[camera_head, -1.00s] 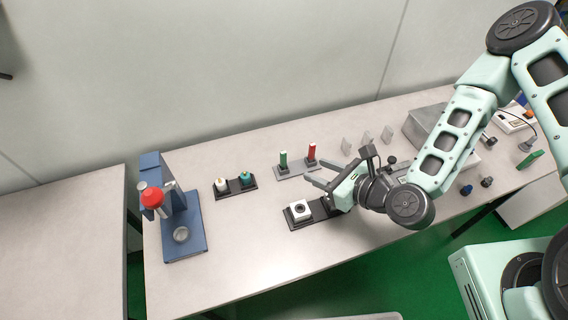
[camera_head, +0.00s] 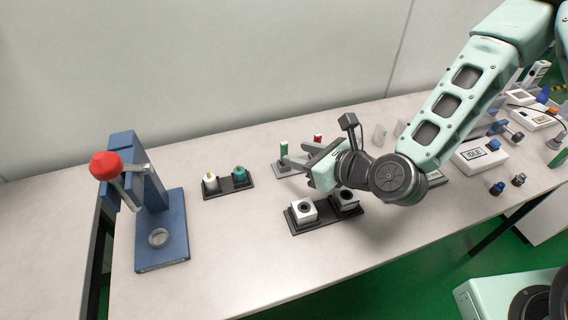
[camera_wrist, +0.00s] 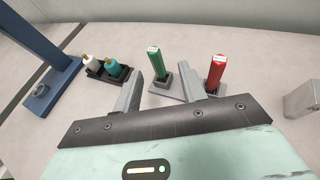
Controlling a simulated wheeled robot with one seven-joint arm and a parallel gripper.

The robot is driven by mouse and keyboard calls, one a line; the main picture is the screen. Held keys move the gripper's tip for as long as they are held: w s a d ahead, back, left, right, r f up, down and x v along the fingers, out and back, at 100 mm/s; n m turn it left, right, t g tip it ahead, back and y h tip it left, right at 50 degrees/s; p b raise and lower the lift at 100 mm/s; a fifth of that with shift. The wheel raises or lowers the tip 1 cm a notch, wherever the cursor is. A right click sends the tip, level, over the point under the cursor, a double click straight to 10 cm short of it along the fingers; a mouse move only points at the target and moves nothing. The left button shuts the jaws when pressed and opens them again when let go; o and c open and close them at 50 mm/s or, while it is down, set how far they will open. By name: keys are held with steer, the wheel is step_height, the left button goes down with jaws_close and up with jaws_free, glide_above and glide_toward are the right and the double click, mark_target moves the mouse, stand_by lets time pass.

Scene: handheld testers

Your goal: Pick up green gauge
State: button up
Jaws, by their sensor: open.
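The red gauge (camera_wrist: 216,72) stands in the same holder (camera_wrist: 173,89), to the right of the green one. In the head view only the top of the red gauge (camera_head: 317,138) shows above my gripper. My gripper (camera_head: 287,164) is open and empty, its fingers pointing towards the holder; the fingers (camera_wrist: 168,93) frame the green gauge.
A dark tray (camera_head: 235,184) with a white and a teal piece lies to the left. A blue press (camera_head: 173,228) with a red knob stands further left. Instruments (camera_head: 480,157) stand at right.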

mark_target(287, 152)
steer(key=shift+x, duration=0.8)
steer(key=shift+p+x, duration=0.3)
steer(key=shift+x, duration=2.7)
steer(key=shift+s+a, duration=0.15)
steer(key=shift+s, duration=0.05)
jaws_close()
